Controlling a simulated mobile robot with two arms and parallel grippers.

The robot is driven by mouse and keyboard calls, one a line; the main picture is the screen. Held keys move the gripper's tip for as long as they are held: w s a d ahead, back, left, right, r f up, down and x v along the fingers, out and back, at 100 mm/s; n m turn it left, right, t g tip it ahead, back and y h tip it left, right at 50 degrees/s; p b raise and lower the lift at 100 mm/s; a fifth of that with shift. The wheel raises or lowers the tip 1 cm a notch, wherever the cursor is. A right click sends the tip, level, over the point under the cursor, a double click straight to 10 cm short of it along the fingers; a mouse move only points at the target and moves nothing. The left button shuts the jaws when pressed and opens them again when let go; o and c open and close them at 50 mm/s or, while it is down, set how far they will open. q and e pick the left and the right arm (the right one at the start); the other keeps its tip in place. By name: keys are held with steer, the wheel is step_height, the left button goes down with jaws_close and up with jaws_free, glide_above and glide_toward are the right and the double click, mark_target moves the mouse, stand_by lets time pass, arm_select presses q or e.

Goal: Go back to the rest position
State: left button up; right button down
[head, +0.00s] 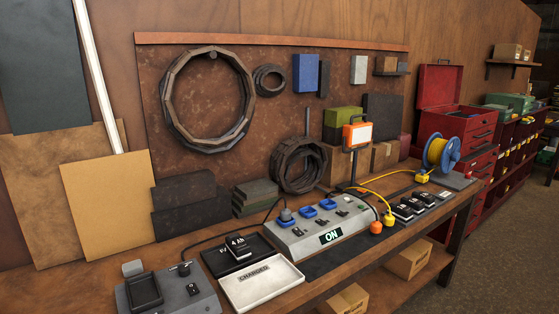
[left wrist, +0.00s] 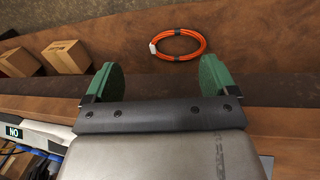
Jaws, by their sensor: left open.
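My left gripper (left wrist: 157,82) shows in the left wrist view, its two green fingers wide apart with nothing between them. It is above the bench's front edge, and a coiled orange cable (left wrist: 178,45) with a white end lies beyond it on a brown wooden surface. Neither gripper shows in the head view, and my right gripper is in no view. In the head view the bench holds a grey control box (head: 318,228) with a lit ON display, a black battery marked 4 Ah (head: 238,247) and a pale tray marked CHARGED (head: 262,287).
A grey charger-like unit (head: 168,293) stands at the near left, a work lamp (head: 357,133) behind the control box. A yellow cable runs to a blue-sided reel (head: 438,153). Red tool chests (head: 455,110) stand at right. Cardboard boxes (head: 408,259) sit under the bench top.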

arm_select(q)
steer(key=s+a+f+m+y, duration=0.1)
steer(key=s+a+f, duration=0.1)
steer(key=s+f, duration=0.7)
steer(key=s+a+f+m, duration=0.25)
steer(key=s+f, duration=0.35)
steer(key=f, duration=0.6)
steer(key=s+a+f+m, duration=0.1)
steer(key=s+f, duration=0.5)
steer(key=s, duration=0.8)
steer(key=s+a+f+m, duration=0.1)
steer(key=s+f+m, duration=0.2)
steer(key=s, duration=1.2)
step_height(320, 180, down, 3)
steer(key=shift+s+r+y, duration=0.1)
steer(key=shift+s+y, duration=0.15)
steer(key=shift+y, duration=0.15)
steer(key=shift+m, duration=0.25)
